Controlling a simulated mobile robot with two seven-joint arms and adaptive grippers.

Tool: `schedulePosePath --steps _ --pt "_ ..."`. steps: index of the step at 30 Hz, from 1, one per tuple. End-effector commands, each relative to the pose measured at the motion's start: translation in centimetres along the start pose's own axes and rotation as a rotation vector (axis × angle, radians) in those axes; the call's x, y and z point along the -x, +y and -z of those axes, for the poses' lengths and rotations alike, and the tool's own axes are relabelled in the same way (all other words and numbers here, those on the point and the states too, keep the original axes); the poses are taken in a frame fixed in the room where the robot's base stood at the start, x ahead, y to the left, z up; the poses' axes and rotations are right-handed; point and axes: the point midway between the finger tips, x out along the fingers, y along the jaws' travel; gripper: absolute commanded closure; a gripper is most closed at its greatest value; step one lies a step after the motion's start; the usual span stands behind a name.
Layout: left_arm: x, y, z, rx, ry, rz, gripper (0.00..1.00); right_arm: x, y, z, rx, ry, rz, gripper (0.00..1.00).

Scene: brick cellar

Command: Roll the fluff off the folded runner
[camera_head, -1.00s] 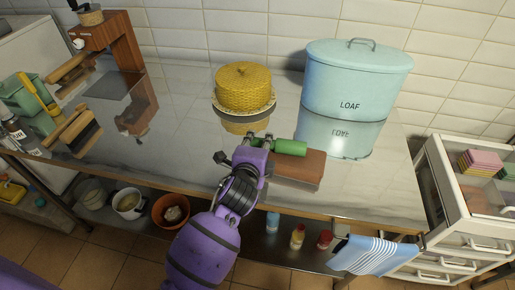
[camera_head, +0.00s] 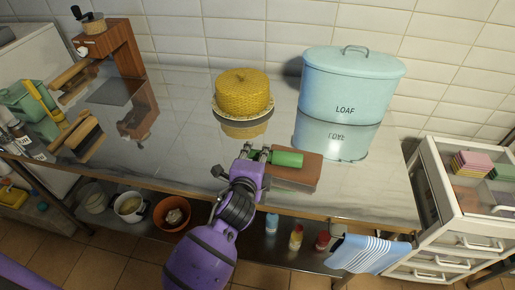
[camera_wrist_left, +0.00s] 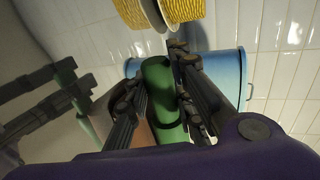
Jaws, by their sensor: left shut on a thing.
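The folded runner (camera_head: 304,177) is a reddish-brown flat block on the steel worktop, in front of the blue bin. My left gripper (camera_head: 257,154) is shut on a green cylinder (camera_head: 288,159), which appears to be the roller. The roller lies across the runner's back left part in the head view; I cannot tell whether it touches. In the left wrist view, the green roller (camera_wrist_left: 158,90) sits between the two dark fingers, with part of the brownish runner behind the left finger. No fluff can be made out. My right gripper is not in view.
A pale blue LOAF bin (camera_head: 349,88) stands just behind the runner. A yellow woven cake cover (camera_head: 241,92) stands on a plate behind my gripper. A striped blue cloth (camera_head: 368,254) hangs at the front edge.

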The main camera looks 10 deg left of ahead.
Motion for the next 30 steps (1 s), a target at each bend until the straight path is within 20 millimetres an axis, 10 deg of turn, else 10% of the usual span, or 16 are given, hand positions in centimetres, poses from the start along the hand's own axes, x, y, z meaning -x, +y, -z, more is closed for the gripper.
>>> schedulePosePath --steps 14,30 --pt "2.6 -2.9 0.0 0.000 0.000 0.015 0.99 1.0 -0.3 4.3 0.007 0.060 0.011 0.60" --pt "3.8 -5.7 0.0 0.000 0.001 0.000 0.99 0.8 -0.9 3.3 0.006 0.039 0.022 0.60"
